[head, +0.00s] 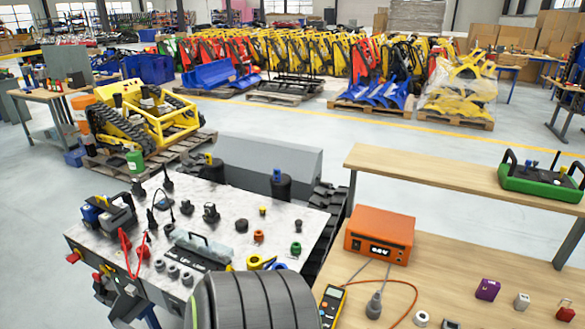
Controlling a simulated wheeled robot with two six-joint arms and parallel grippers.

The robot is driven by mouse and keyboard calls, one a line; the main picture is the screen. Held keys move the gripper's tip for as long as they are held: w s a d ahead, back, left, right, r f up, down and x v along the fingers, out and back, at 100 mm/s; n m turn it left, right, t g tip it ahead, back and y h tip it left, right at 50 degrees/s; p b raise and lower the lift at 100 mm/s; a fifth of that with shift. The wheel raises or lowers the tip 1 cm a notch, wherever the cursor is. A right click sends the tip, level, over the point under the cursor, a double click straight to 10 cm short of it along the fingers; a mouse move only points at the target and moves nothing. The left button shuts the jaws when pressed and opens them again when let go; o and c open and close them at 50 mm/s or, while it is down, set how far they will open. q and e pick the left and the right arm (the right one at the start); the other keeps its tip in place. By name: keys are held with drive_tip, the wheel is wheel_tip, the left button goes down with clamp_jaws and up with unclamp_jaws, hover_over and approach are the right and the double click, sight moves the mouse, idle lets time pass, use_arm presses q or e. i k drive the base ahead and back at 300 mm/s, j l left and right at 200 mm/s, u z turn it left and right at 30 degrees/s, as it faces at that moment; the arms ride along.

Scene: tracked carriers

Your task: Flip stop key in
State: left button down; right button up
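A tracked carrier with a pale grey top panel (225,232) stands at the lower left to centre. Several small dark knobs, sockets and coloured caps sit on the panel, including an orange-red one (258,237) and a green one (296,248). Small red parts (73,257) show at its left edge. I cannot tell which of these is the stop key, or how it is set. Neither of my grippers is in view.
A black ribbed roll (255,303) hides the panel's front. At the right, a wooden bench holds an orange box with a display (379,235), a yellow meter (331,302) and small blocks. A green remote control (543,179) lies on a farther bench.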

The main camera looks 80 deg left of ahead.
sight(96, 277)
drive_tip(key=u, duration=1.4)
drive_tip(key=j+u, duration=0.1)
drive_tip(key=u, duration=0.35)
drive_tip(key=k+u, duration=0.1)
drive_tip(key=u, duration=0.35)
drive_tip(key=j+u, duration=0.1)
drive_tip(key=u, duration=1.3)
drive_tip(key=i+j, duration=0.05)
